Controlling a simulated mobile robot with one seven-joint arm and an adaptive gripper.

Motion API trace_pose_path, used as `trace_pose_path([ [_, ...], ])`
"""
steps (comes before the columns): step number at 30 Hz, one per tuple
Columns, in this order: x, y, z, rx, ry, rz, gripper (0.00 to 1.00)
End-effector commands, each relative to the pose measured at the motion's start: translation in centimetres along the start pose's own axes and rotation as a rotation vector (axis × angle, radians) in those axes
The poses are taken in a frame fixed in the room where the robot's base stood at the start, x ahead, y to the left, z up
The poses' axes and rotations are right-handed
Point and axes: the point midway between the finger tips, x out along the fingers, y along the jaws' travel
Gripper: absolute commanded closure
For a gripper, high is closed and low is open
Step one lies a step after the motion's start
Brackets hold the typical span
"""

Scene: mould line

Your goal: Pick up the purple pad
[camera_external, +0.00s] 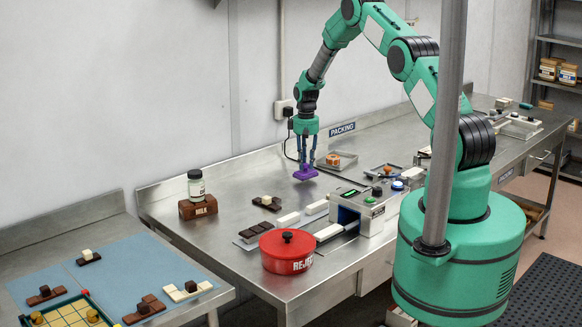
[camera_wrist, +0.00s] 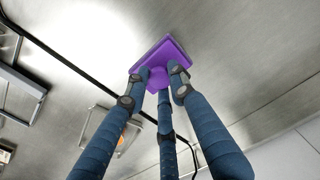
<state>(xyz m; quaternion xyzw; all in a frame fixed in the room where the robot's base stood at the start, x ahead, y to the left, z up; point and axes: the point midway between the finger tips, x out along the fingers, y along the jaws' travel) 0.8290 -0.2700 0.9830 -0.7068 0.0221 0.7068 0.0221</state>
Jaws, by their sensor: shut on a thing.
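The purple pad (camera_external: 305,173) is a flat purple block with a knob-like part on top. It shows in the external view above the steel table, below my arm. My gripper (camera_external: 309,160) has its blue fingers closed on the pad. In the wrist view the fingers (camera_wrist: 160,78) close around the pad's purple knob, and the flat purple plate (camera_wrist: 168,53) lies beyond them. The pad looks tilted in the external view. I cannot tell for sure whether its underside touches the table.
A metal tray (camera_external: 350,161) with an orange item stands right of the pad. In front are a red pot (camera_external: 286,252), a grey machine (camera_external: 378,213) and chocolate bars (camera_external: 257,232). A jar (camera_external: 196,188) stands on a brown block at left. A black cable (camera_wrist: 75,68) crosses the table.

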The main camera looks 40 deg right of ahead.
Motion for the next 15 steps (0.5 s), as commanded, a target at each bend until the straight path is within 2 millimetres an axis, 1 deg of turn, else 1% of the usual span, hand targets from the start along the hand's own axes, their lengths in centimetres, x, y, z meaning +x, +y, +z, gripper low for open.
trace_pose_path([
  [9, -4.6, 0.0, -0.1, 0.000, 0.003, 0.001, 1.00],
  [15, -7.1, 0.0, -0.1, 0.000, 0.002, 0.001, 1.00],
])
